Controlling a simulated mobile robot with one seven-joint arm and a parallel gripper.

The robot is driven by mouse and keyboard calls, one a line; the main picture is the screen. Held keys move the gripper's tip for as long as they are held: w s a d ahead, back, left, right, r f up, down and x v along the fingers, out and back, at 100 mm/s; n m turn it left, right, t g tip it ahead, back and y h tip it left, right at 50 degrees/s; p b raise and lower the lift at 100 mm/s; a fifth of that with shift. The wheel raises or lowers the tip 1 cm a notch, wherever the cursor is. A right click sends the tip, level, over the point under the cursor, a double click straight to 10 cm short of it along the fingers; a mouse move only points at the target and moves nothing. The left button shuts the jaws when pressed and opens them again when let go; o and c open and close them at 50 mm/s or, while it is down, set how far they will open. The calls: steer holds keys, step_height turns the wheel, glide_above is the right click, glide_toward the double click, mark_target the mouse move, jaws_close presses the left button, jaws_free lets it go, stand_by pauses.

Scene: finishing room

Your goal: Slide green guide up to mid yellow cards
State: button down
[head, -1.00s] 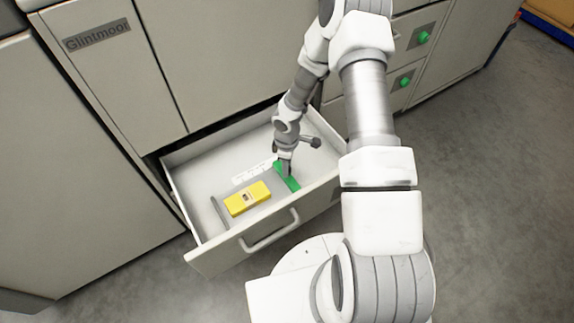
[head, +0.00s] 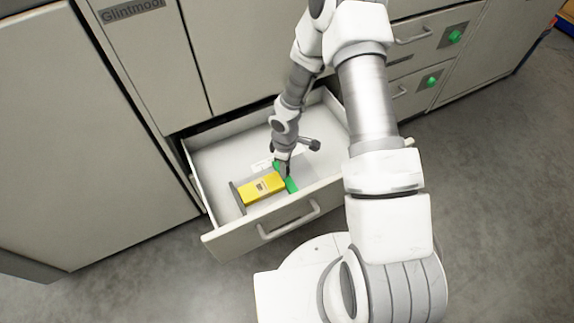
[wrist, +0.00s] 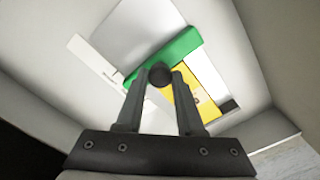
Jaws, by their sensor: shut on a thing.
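The yellow cards (head: 261,188) lie as one block in the open drawer, with a small printed patch on top. The green guide (head: 292,186) is a bar at their right end in the head view. In the wrist view the green guide (wrist: 180,46) lies along the edge of the yellow cards (wrist: 184,103), touching or nearly so. My gripper (head: 283,172) is shut on the guide's dark round knob, which shows between the fingertips (wrist: 160,76) in the wrist view. My gripper partly hides the guide in the head view.
A grey upright stop (head: 236,196) stands at the left end of the cards. White label strips (head: 262,165) lie behind them. The drawer's front wall (head: 229,240) with its handle is close in front. The drawer floor farther back is clear.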

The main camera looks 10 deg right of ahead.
steer(key=c, duration=0.5)
jaws_free()
steer(key=shift+r, duration=0.1)
step_height(320, 180, up, 17)
steer(key=p, duration=0.6)
steer(key=shift+r+p, duration=0.1)
steer(key=shift+p, duration=0.2)
